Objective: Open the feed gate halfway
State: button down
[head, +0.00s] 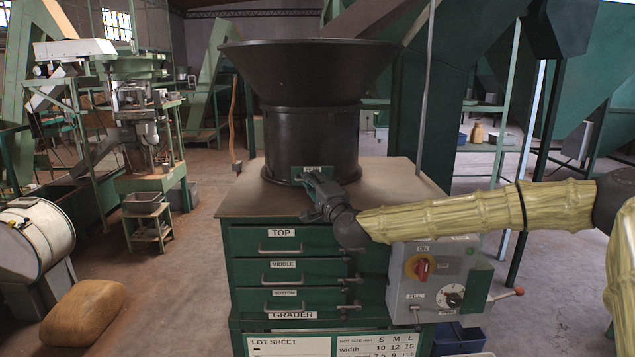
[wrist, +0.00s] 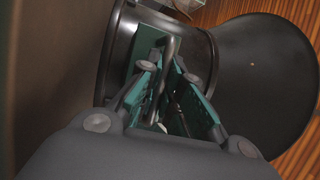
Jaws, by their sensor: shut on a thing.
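The black hopper (head: 312,80) stands on the grader's flat top, with a wide funnel above a round drum. A green gate plate with a small label (head: 312,169) sits low on the drum's front. The plate also shows in the wrist view (wrist: 147,43), with a grey metal handle (wrist: 169,48) on it. My gripper (head: 314,184) is at the plate, reaching in from the right. In the wrist view its green-padded fingers (wrist: 178,85) are on both sides of the handle, shut on it. My gripper hides part of the plate in the head view, so how far the gate stands open cannot be told.
The green grader cabinet (head: 240,270) has drawers labelled TOP, MIDDLE and BOTTOM. A grey control box (head: 430,250) with a red-yellow switch and a dial hangs at its right, below my arm. A lever with a red knob (head: 518,292) sticks out right. Machines stand at left.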

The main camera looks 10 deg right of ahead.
jog(key=c, duration=1.8)
grip_release()
jog(key=shift+c, duration=0.2)
jog(key=v, duration=1.2)
jog(key=shift+d+f, duration=0.1)
jog(key=shift+f, duration=0.05)
